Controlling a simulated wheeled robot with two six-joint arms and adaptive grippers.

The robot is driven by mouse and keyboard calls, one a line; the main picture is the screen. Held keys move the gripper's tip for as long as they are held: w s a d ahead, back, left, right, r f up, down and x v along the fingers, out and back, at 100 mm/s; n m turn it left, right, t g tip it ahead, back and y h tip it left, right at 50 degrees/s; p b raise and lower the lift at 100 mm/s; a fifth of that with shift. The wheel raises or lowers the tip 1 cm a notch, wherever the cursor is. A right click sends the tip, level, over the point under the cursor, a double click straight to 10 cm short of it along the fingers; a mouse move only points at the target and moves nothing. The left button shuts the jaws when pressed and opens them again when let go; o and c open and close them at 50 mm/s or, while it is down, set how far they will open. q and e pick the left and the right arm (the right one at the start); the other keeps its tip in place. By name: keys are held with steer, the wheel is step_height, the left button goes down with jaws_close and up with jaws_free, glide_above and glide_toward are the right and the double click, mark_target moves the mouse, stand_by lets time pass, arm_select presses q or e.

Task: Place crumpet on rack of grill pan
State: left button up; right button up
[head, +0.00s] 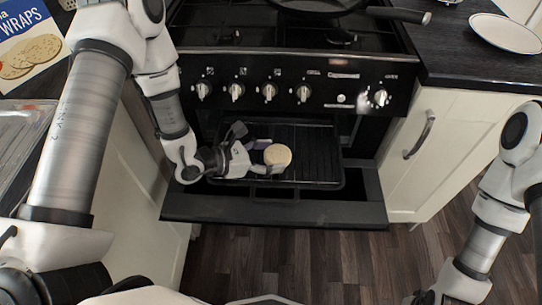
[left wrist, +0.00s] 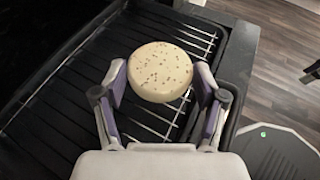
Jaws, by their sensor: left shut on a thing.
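The crumpet (head: 278,155) is a round, pale disc with small brown holes on top. My left gripper (head: 262,158) is shut on it, and in the left wrist view the crumpet (left wrist: 160,72) sits between the two fingertips (left wrist: 160,85). The black grill pan (head: 320,180) is pulled out below the hob controls. Its wire rack (left wrist: 150,118) shows beneath the crumpet. I cannot tell whether the crumpet touches the rack. My right gripper (head: 425,298) is barely seen at the bottom edge of the head view, and its fingers cannot be made out.
The black cooker has a row of knobs (head: 269,92) just above the pan. A frying pan (head: 310,5) is on the hob. A white plate (head: 505,33) lies on the right worktop and a wraps box (head: 30,50) stands at the left. The wooden floor in front is clear.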

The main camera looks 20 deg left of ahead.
mark_target(270, 155)
arm_select(q)
steer(key=w, duration=0.1)
steer(key=w+a, duration=0.1)
steer(key=w, duration=0.1)
steer(key=shift+f, duration=0.15)
step_height(270, 155, down, 4)
steer(key=shift+w+r, duration=0.15)
steer(key=shift+b, duration=0.45)
steer(key=o, duration=1)
